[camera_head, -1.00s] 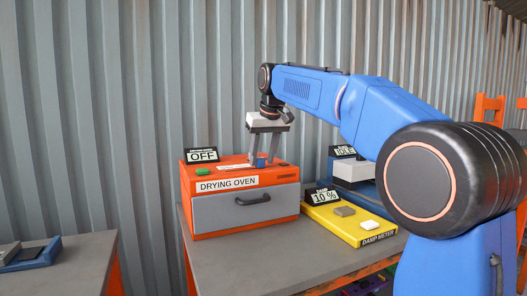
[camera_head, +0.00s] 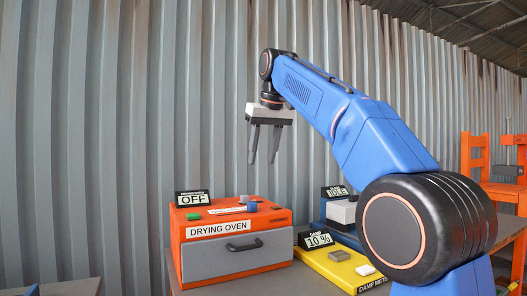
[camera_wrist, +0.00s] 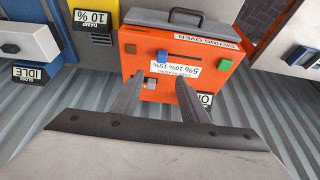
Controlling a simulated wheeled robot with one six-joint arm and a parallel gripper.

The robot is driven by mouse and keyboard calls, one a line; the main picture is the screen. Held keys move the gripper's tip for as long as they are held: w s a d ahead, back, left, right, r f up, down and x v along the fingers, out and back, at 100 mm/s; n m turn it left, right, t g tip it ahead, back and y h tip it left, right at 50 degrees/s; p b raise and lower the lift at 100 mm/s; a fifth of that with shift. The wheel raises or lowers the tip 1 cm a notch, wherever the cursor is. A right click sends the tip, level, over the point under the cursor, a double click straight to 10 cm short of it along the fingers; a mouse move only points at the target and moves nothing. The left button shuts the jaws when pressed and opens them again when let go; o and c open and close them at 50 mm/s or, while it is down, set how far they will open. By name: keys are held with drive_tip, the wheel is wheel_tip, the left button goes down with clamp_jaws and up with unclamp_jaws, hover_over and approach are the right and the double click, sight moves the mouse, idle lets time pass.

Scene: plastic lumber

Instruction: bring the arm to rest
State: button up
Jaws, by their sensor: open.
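My gripper (camera_head: 265,158) hangs with its fingers pointing down, open and empty, well above the orange drying oven (camera_head: 182,247). In the wrist view my gripper (camera_wrist: 172,85) shows its two fingers apart with nothing between them. The oven's grey drawer front (camera_head: 238,255) is closed, and its sign (camera_head: 193,198) reads OFF. A blue knob (camera_head: 252,206) and a green button (camera_head: 193,217) are on the oven top. My blue arm reaches up and left from the right side of the head view.
A blue machine with an IDLE sign (camera_head: 335,191) stands behind. Corrugated metal wall (camera_head: 100,130) is behind the bench.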

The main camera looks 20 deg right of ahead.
drive_tip(key=shift+s+r, duration=0.25)
drive_tip(key=shift+r, duration=0.3)
drive_tip(key=s+d+f, duration=0.3)
drive_tip(key=s+f, duration=0.9)
drive_tip(key=f, duration=0.4)
drive_tip(key=s+d+f+m, duration=0.1)
drive_tip(key=s+d+f, duration=0.2)
drive_tip(key=s+f, duration=0.9)
drive_tip(key=s+d+f+m, duration=0.1)
drive_tip(key=s+d+f, duration=0.2)
drive_tip(key=s+f, duration=0.9)
wheel_tip(320, 180, down, 8)
drive_tip(key=shift+s+f+h, duration=0.1)
drive_tip(key=shift+s+h, duration=0.15)
drive_tip(key=shift+h, duration=0.15)
idle(0.8)
